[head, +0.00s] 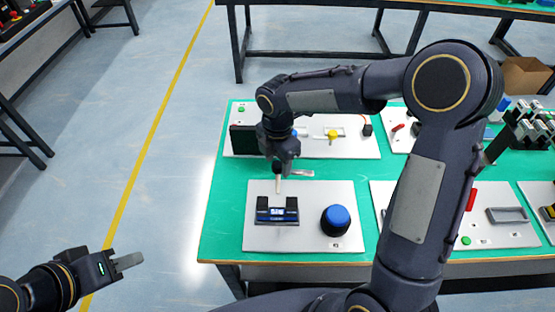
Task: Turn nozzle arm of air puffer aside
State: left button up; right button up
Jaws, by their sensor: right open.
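My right gripper (280,178) points down over the back edge of the front-left white panel (300,242), just behind a small black unit with a lit blue-white front (277,213). The gripper is open. A thin pale bar (301,172) shows beside its fingers; I cannot tell if it is the nozzle arm or part of the gripper. I cannot make out the air puffer for certain at this size, nor any contact with it. My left gripper (128,262) is off to the left over the floor, away from the table; its fingers show side-on.
A blue-topped black knob (335,219) stands on the same panel, right of the black unit. A rear panel (355,145) carries a yellow knob (332,134) and a dark screen (243,139). My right arm hides part of the green table (222,230). More panels lie to the right.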

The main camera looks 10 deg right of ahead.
notch_tip(320, 180, up, 8)
jog(key=shift+f, duration=0.25)
dwell(0.5)
